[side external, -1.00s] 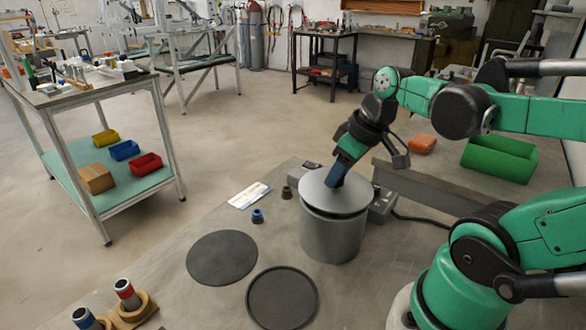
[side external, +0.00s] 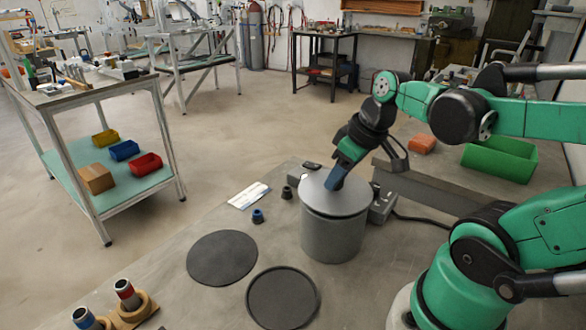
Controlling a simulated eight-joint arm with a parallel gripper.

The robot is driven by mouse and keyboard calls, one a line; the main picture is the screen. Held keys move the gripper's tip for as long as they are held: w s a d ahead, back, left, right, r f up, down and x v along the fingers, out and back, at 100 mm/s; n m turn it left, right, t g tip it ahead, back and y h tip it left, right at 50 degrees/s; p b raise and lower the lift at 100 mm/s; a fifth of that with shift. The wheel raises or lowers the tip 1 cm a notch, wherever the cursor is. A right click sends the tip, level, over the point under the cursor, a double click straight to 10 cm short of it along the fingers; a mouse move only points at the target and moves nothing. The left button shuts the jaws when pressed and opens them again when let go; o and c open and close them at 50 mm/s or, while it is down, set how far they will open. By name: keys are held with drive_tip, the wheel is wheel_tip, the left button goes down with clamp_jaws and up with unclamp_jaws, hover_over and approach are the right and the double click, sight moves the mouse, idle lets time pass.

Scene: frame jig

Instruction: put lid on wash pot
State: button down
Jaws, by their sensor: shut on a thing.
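The wash pot (side external: 331,236) is a grey cylinder standing upright on the table. The inside of the pot is hidden by the lid.
Two dark round mats or trays (side external: 222,258) (side external: 283,298) lie left of the pot. Small blue (side external: 257,216) and black (side external: 286,193) stoppers and a white card (side external: 249,196) lie nearby. A grey box (side external: 382,206) and a metal beam (side external: 435,187) stand close right of the pot.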

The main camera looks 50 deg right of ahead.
drive_tip(key=shift+f, duration=0.5)
drive_tip(key=shift+c, duration=2.3)
unclamp_jaws()
drive_tip(key=shift+o, duration=0.2)
drive_tip(key=shift+o, duration=0.6)
drive_tip(key=shift+r, duration=0.7)
